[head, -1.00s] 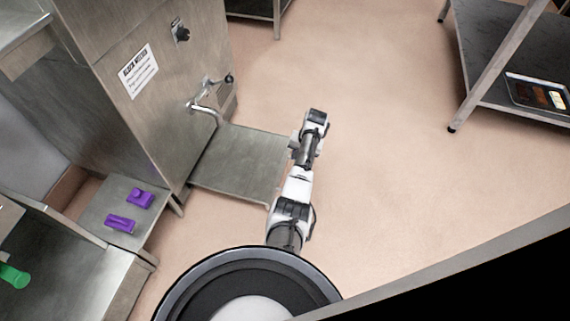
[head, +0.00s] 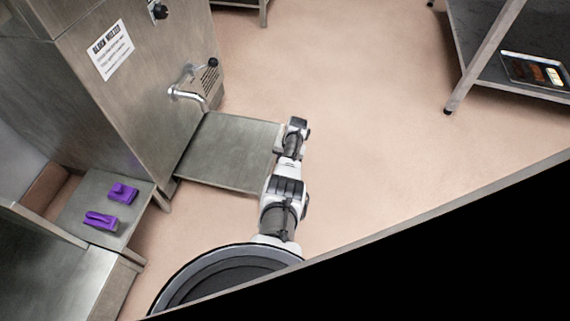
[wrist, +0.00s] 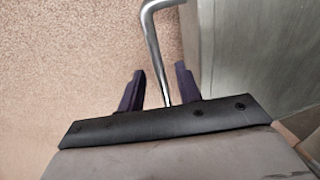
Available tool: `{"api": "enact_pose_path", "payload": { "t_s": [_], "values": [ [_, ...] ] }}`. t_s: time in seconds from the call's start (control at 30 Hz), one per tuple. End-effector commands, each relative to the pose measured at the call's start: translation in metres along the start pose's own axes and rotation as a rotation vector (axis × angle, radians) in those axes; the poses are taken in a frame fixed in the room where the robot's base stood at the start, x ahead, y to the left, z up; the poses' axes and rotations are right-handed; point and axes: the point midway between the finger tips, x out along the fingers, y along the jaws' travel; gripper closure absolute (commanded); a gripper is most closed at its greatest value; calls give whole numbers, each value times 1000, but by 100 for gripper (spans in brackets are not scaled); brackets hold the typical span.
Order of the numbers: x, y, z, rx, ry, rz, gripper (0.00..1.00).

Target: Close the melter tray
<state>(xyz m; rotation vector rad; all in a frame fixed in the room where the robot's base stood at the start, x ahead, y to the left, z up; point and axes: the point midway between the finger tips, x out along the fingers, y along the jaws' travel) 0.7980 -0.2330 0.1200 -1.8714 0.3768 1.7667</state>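The melter (head: 140,85) is a tall steel cabinet with a "BLOCK MELTER" label, at the left in the head view. Its tray (head: 228,150), a flat steel plate, sticks out to the right from the cabinet's lower part, below a bent metal spout (head: 190,95). My gripper (head: 280,138) is at the tray's outer right edge; whether it touches is unclear.
Two purple pieces (head: 122,193) (head: 100,220) lie on a low steel surface (head: 85,200) at the left. A steel rack (head: 490,60) at the upper right carries a dark tray (head: 535,70). The floor (head: 350,110) between is clear.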

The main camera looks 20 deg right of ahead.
Motion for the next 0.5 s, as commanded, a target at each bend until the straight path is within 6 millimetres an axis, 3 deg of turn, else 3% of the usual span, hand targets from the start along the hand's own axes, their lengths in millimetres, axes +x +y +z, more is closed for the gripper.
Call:
{"api": "enact_pose_path", "payload": {
  "t_s": [0.33, 0.5],
  "values": [
    [3, 0, 0, 0, 0, 0, 66],
    [3, 0, 0, 0, 0, 0, 88]
  ]
}}
